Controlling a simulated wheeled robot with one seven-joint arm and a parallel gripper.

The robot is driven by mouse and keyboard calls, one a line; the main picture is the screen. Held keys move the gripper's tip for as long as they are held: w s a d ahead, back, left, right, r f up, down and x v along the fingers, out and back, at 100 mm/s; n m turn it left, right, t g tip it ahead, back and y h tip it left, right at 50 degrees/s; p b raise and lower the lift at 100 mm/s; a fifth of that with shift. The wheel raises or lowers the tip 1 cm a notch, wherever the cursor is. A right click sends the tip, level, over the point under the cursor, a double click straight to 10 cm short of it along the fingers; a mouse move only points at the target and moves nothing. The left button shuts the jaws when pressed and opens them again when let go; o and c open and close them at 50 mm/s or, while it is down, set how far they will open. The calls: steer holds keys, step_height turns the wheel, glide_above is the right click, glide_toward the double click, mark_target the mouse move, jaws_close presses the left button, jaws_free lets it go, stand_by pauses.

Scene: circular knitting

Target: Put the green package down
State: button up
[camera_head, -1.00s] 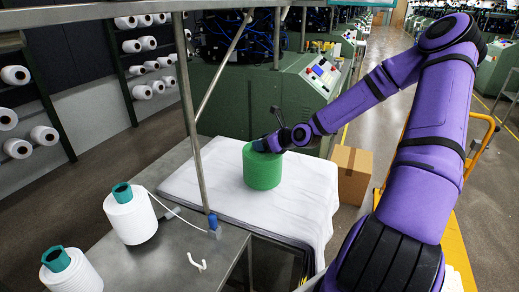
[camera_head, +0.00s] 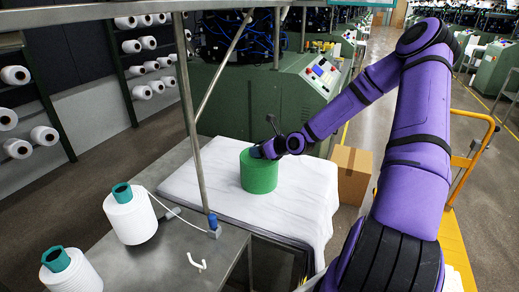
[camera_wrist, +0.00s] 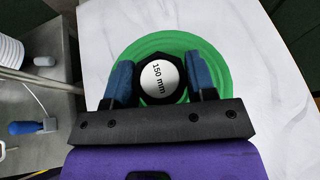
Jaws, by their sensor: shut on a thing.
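The green package (camera_head: 259,175) is a squat upright cylinder over the white-covered table (camera_head: 315,195). I cannot tell whether its base touches the cover. My gripper (camera_head: 264,151) is at its top, coming in from the right. In the wrist view the package (camera_wrist: 214,62) is a green ring around a dark core with a white disc marked "150 mm". The two blue fingers of my gripper (camera_wrist: 160,78) stand on either side of this core and are shut on it. The package's underside is hidden.
A metal table (camera_head: 190,262) at front left bears two white yarn cones (camera_head: 131,218) (camera_head: 70,275). A metal post (camera_head: 194,130) rises left of the package. A green machine (camera_head: 235,105) stands behind, and a cardboard box (camera_head: 351,172) at right. The white cover around the package is clear.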

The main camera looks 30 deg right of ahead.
steer(key=shift+f, duration=0.1)
steer(key=o, duration=1.4)
